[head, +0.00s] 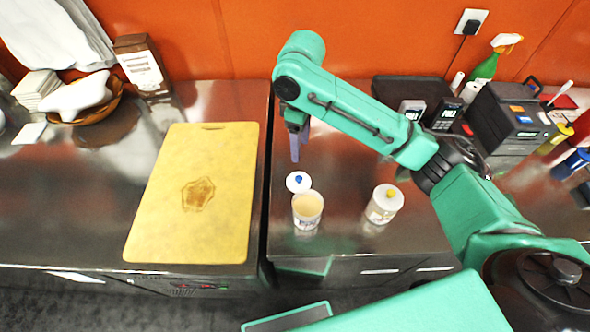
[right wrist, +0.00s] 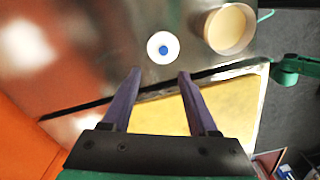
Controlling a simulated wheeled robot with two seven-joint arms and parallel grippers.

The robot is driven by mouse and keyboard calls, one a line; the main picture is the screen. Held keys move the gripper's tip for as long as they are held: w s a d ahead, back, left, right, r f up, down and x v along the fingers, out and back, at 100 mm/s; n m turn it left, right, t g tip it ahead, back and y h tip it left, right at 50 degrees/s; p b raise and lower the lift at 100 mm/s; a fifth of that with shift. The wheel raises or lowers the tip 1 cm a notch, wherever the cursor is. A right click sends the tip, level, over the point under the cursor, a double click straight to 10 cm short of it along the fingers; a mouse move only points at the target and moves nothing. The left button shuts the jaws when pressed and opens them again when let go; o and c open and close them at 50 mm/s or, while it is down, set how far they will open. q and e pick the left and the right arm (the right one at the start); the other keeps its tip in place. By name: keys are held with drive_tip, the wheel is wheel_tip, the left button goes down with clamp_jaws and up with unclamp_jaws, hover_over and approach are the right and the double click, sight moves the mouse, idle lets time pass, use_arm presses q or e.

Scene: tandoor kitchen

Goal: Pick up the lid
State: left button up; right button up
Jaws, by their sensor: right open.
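The lid is a small white disc with a blue knob (head: 298,181). It lies on the steel counter behind an open jar of pale contents (head: 307,212). In the right wrist view the lid (right wrist: 152,44) lies just beyond my fingertips, apart from the jar (right wrist: 230,30). My right gripper (head: 296,147) points down above the counter, near the lid on its wall side. In the right wrist view its two purple fingers (right wrist: 160,72) are spread with nothing between them. My left gripper is not in view.
A second jar (head: 380,207) with a white lid and yellow knob stands to the right. A yellow cutting board (head: 195,235) lies left of the counter gap. Dark appliances (head: 510,118) and bottles crowd the back right. The counter around the lid is mostly clear.

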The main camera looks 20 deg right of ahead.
drive_tip(key=p, duration=0.1)
hover_over(299, 177)
drive_tip(key=s, duration=0.2)
drive_tip(key=f, duration=0.5)
drive_tip(key=shift+w+d+f, duration=0.1)
drive_tip(key=shift+w+f, duration=0.05)
drive_tip(key=shift+w, duration=0.1)
drive_tip(key=f, duration=0.2)
drive_tip(key=w+f+p, duration=0.1)
drive_tip(key=f, duration=0.1)
drive_tip(key=f+p, duration=0.1)
drive_tip(key=shift+w+f, duration=0.3)
drive_tip(key=shift+f, duration=0.1)
drive_tip(key=shift+s+f, duration=0.1)
drive_tip(key=shift+f, duration=0.2)
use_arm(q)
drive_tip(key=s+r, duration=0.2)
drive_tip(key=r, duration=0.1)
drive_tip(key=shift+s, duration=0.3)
use_arm(e)
clamp_jaws()
